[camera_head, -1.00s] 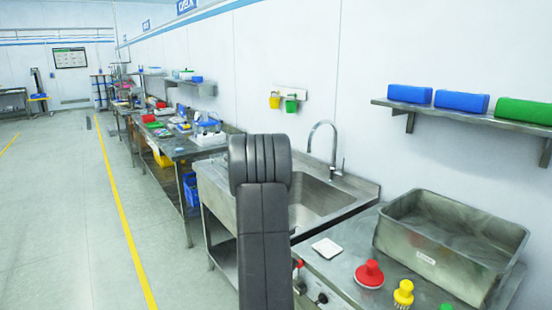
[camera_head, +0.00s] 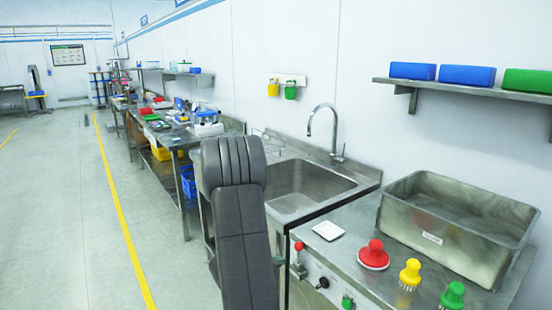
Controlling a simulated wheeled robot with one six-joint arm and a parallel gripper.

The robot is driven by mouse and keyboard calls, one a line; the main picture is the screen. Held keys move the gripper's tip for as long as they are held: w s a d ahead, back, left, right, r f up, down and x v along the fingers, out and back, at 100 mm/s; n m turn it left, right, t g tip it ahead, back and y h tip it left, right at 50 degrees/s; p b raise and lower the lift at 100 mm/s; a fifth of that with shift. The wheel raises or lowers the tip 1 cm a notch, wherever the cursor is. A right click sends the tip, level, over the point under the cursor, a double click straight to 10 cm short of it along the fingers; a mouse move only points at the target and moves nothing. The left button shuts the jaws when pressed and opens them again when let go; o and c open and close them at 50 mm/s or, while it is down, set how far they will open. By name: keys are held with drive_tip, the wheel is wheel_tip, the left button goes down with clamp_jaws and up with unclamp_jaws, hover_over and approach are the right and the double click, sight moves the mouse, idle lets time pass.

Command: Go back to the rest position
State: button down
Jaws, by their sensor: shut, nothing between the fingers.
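My dark grey arm (camera_head: 240,225) rises from the bottom of the head view, left of centre, in front of the sink bench. It leans slightly to the left, with its thick rounded joint at the top. My gripper does not show in this view, so its fingers cannot be seen. The arm covers the left front part of the sink bench.
A steel sink (camera_head: 300,188) lies behind my arm. To the right are a metal tub (camera_head: 455,225), a white pad (camera_head: 328,231), and red (camera_head: 373,256), yellow (camera_head: 410,275) and green (camera_head: 453,296) tools. A wall shelf (camera_head: 470,90) holds coloured boxes. Open floor (camera_head: 60,200) lies left.

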drive_tip(key=shift+s+a+f+t+h+b, duration=0.2)
drive_tip(key=shift+a+f+t+h+b, duration=0.1)
drive_tip(key=shift+f+t+h+b, duration=0.35)
drive_tip(key=shift+s+a+f+t+h+b, duration=0.2)
drive_tip(key=shift+a+f+t+h+b, duration=0.25)
drive_tip(key=shift+f+b, duration=0.3)
drive_tip(key=shift+s+a+f+t+h+b, duration=0.2)
drive_tip(key=shift+f+t+h+b, duration=0.2)
drive_tip(key=shift+f+h+b, duration=0.3)
drive_tip(key=shift+r, duration=0.15)
drive_tip(key=shift+d, duration=0.15)
